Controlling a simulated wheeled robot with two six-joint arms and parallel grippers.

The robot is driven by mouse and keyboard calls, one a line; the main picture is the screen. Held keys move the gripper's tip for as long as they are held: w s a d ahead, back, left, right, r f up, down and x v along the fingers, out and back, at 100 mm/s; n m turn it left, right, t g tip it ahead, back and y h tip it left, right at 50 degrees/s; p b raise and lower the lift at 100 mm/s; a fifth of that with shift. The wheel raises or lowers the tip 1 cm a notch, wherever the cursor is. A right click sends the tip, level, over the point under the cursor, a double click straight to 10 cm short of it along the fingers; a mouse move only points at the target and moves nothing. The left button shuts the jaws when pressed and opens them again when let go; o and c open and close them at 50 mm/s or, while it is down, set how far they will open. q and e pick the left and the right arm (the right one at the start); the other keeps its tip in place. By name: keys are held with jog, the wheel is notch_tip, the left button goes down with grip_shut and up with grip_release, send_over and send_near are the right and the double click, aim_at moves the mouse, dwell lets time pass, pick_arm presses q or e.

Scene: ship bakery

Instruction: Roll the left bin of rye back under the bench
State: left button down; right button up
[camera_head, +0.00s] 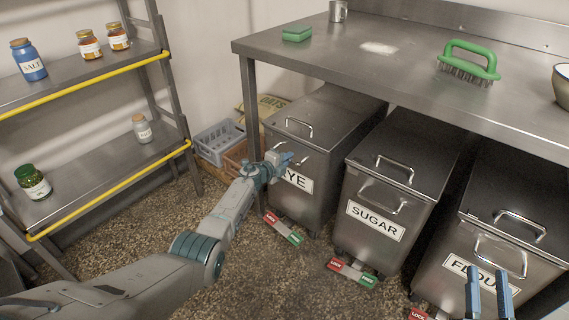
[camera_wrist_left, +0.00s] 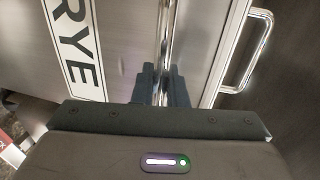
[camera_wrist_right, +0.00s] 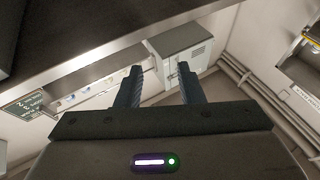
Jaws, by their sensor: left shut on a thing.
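The steel rye bin (camera_head: 292,207) stands at the left under the bench (camera_head: 340,57), with a RYE label on its front. Its lid and top handle face up. My left gripper (camera_head: 286,160) is at the bin's front handle. In the left wrist view, the fingers (camera_wrist_left: 161,85) are shut on the vertical-looking bar of that handle (camera_wrist_left: 165,40), beside the RYE label. A red and green lock pedal (camera_head: 283,228) shows at the bin's foot. My right gripper (camera_head: 488,292) is open and empty in front of the flour bin; its fingers are apart in the right wrist view (camera_wrist_right: 160,88).
The sugar bin (camera_head: 372,215) stands close to the right of the rye bin, and the flour bin (camera_head: 500,255) beyond it. Crates (camera_head: 218,141) sit behind the left bench leg. A shelf rack (camera_head: 100,165) with jars stands left. Speckled floor lies open in front.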

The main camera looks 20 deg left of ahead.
pick_arm(q)
jog(key=shift+w+r, duration=0.1)
jog(key=shift+w, duration=0.1)
jog(key=shift+r, duration=0.15)
pick_arm(e)
jog(key=shift+s+r+t, duration=0.15)
jog(key=shift+r+t, duration=0.2)
jog(key=shift+r, duration=0.25)
jog(key=shift+s+r+t, duration=0.15)
jog(key=shift+r+t, duration=0.2)
jog(key=shift+r, duration=0.2)
pick_arm(q)
jog(key=shift+w+r, duration=0.1)
jog(key=c, duration=1.8)
grip_release()
jog(key=shift+o, duration=1.3)
jog(key=shift+w+d, duration=0.1)
jog(key=shift+f, duration=0.25)
pick_arm(e)
jog(key=shift+w, duration=0.2)
jog(key=shift+f, duration=0.1)
